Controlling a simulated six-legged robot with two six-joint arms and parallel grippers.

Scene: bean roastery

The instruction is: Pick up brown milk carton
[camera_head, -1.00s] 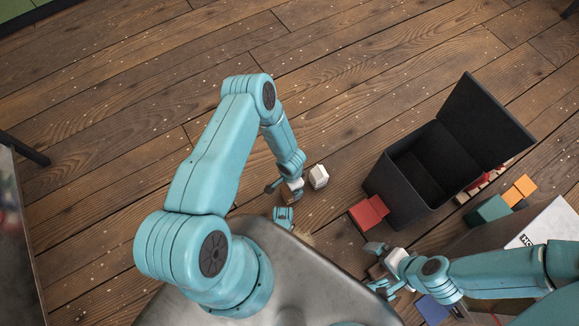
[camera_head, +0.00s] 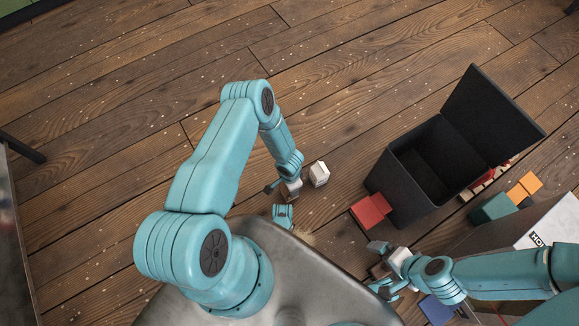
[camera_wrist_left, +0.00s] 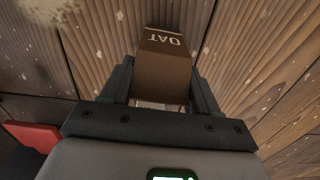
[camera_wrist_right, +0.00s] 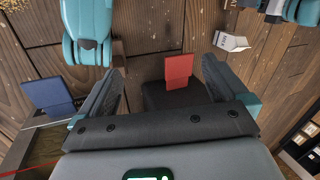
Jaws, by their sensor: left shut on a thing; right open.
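The brown milk carton (camera_wrist_left: 166,66), marked OAT, is between the fingers of my left gripper (camera_wrist_left: 160,84) in the left wrist view. The fingers are shut on its sides and its top points away from my palm. In the head view only a small brown part of the carton (camera_head: 291,194) shows under my left gripper (camera_head: 283,188). My right gripper (camera_head: 378,266) is open and empty. In the right wrist view nothing is between its fingers (camera_wrist_right: 164,72); a red box (camera_wrist_right: 178,70) shows beyond them.
A white carton (camera_head: 319,173) stands on the floor just right of the brown one. A black open-lidded bin (camera_head: 400,195) stands at the right, with the red box (camera_head: 371,210) beside it. Teal (camera_head: 492,208) and orange (camera_head: 530,183) boxes lie right of the bin. The upper floor is clear.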

